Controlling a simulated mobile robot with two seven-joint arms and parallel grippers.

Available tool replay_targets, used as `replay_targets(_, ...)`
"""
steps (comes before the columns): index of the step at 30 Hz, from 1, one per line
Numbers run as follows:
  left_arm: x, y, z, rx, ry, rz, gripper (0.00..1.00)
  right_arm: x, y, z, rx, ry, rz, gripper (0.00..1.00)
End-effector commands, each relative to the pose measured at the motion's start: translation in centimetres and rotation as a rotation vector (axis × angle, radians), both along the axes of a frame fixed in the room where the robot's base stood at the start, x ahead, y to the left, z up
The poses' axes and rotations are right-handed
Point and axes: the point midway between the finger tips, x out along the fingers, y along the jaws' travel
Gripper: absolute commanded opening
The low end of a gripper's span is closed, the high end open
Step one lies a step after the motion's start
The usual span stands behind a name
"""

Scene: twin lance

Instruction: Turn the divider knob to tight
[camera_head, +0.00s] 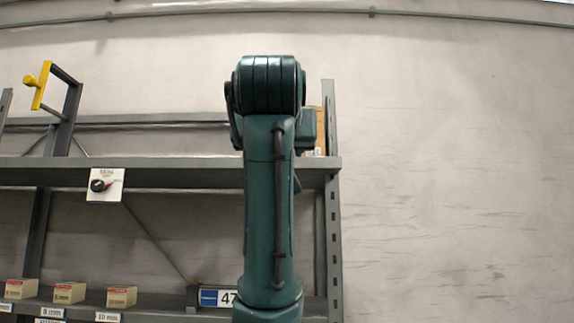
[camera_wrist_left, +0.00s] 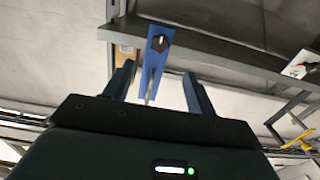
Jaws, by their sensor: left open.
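In the left wrist view, a black knob (camera_wrist_left: 159,43) sits on an upright blue panel (camera_wrist_left: 152,68), beyond and roughly between my left gripper's fingertips. My left gripper (camera_wrist_left: 158,72) is open, with a finger to each side of the panel and a visible gap to each. That plate also shows at the right of the left wrist view (camera_wrist_left: 298,69). Its lettering is too small to read. In the head view an arm of mine hides the blue panel. My right gripper is not in view.
A grey shelf rack (camera_head: 333,220) stands against a pale wall. Several small boxes (camera_head: 122,297) and a blue-and-white sign (camera_head: 217,298) are on the lower shelf. A yellow handle (camera_head: 39,85) stands above at left. The wall area to the right is clear.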

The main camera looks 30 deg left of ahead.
Motion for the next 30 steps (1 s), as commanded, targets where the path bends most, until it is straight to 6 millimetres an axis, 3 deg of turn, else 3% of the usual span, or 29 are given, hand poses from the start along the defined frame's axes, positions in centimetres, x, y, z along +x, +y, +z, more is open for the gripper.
replay_targets(15, 8.6, 5.3, 0.2, 0.001, 0.003, 0.0, 0.56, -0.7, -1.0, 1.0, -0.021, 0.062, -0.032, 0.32)
replay_targets(21, 10.0, 6.1, 0.0, 0.001, 0.002, -0.001, 0.56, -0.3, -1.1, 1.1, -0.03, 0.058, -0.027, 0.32)
replay_targets(30, 10.1, 6.2, 0.0, 0.001, 0.0, -0.001, 0.56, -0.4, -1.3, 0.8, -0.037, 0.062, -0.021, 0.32)
